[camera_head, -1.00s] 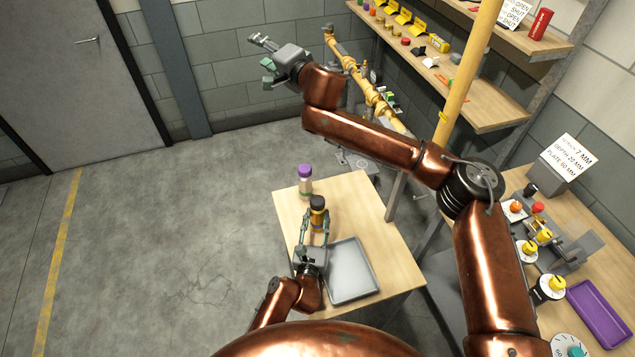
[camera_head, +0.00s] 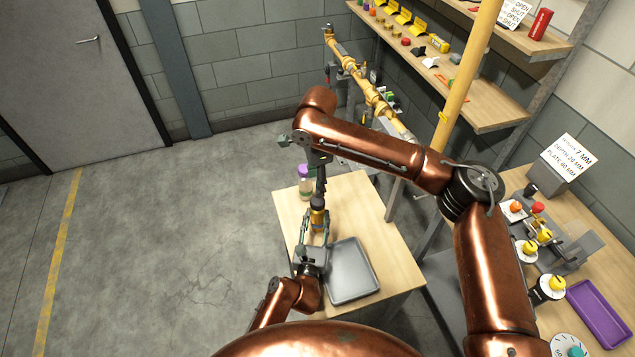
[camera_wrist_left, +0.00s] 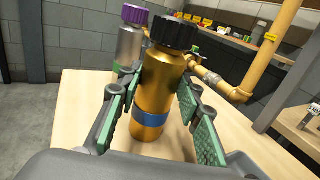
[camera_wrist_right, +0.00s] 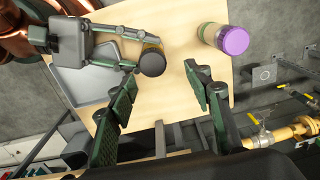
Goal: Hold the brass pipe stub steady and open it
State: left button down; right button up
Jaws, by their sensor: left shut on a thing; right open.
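The brass pipe stub (camera_wrist_left: 152,95) is an upright brass cylinder with a blue band and a black cap (camera_wrist_left: 174,33), standing on the small wooden table. My left gripper (camera_wrist_left: 153,110) is shut around its body from the near side. In the head view the stub (camera_head: 317,218) is partly hidden by my grippers. My right gripper (camera_head: 320,182) points down above it. In the right wrist view the right gripper (camera_wrist_right: 160,76) is open and empty, with the black cap (camera_wrist_right: 152,62) showing between and beyond its fingertips.
A purple-capped container (camera_head: 304,187) stands close behind the stub, near my right gripper. A grey tray (camera_head: 353,272) lies to the right on the table (camera_head: 385,250). A yellow pipe (camera_head: 372,95) and shelves are behind; a workbench is at right.

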aim_at(318, 200)
pick_arm(q)
jog(key=shift+f, duration=0.2)
pick_arm(e)
jog(key=shift+s+d+f, duration=0.15)
jog(key=shift+s+f, duration=0.05)
jog(key=shift+s, duration=0.2)
jog(key=shift+s+f, duration=0.1)
jog(key=shift+f, duration=3.8)
